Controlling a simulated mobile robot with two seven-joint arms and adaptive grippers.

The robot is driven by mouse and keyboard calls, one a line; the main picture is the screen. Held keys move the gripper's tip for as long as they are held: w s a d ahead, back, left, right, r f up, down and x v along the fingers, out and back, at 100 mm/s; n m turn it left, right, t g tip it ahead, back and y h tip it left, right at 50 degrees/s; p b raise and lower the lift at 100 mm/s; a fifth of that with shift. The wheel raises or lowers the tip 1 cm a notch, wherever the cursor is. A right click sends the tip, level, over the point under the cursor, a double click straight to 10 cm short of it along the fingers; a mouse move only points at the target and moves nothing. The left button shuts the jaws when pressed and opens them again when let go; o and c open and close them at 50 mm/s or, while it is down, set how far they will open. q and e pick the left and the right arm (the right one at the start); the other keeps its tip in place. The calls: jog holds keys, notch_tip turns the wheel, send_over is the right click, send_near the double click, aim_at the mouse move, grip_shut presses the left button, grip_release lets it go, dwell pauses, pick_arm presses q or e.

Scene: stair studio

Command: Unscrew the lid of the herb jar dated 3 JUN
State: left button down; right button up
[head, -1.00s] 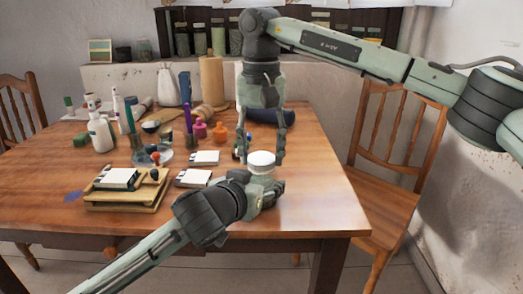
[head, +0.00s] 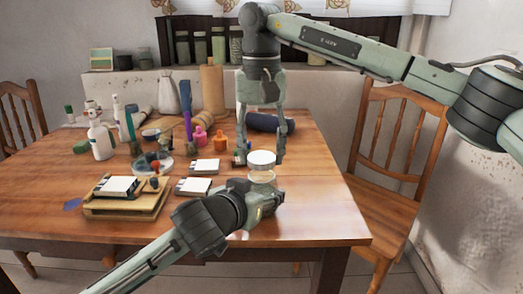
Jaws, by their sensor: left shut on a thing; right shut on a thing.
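A small jar (head: 262,177) with a round white lid (head: 262,157) is held over the table's front right part. My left gripper (head: 264,186) comes in from the lower left and is shut on the jar's body, hiding much of it. My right gripper (head: 262,160) points down from above, with one finger on each side of the lid, shut on it. The lid looks level and sits directly over the jar; I cannot tell whether its thread is still engaged. No date on the jar is readable here.
The wooden table (head: 320,215) has bare room at its front and right. White-topped blocks (head: 203,166) and a wooden stand (head: 125,205) lie left of the jar. Bottles (head: 100,138) and tools crowd behind. A chair (head: 385,180) stands right. Jars line the back shelf (head: 200,50).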

aim_at(262, 157)
jog(key=shift+r, duration=2)
pick_arm(q)
jog(key=shift+c, duration=2.4)
grip_release()
